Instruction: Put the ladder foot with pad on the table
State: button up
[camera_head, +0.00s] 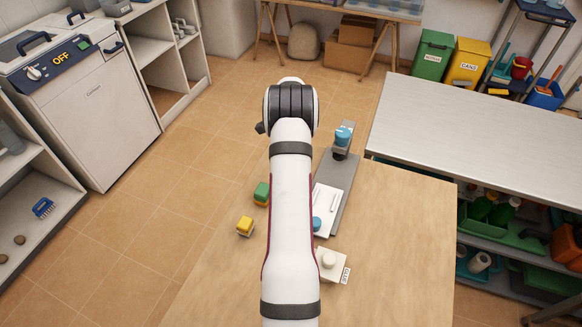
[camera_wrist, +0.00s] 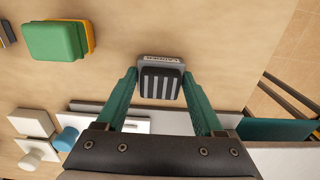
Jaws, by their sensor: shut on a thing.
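The ladder foot with pad (camera_wrist: 161,85) is a dark grey block with a ribbed face and a pale printed label on its far side. It sits between the two teal fingers of my gripper (camera_wrist: 159,78) in the wrist view. The fingers are shut on it, one on each side. The wooden table (camera_wrist: 135,25) lies beneath; whether the foot touches it I cannot tell. In the head view the table (camera_head: 410,220) is partly covered by my arm, and the foot and the fingers are hidden there.
Green (camera_head: 262,193) and yellow (camera_head: 245,226) blocks stand left of my arm. Right of it lie a grey base (camera_head: 343,182) with a blue-topped post (camera_head: 343,136) and a white block (camera_head: 330,265) with a knob. A metal-topped bench (camera_head: 480,130) borders the table. The table's right part is clear.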

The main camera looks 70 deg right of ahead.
jog(key=shift+f, duration=0.1)
jog(key=o, duration=1.5)
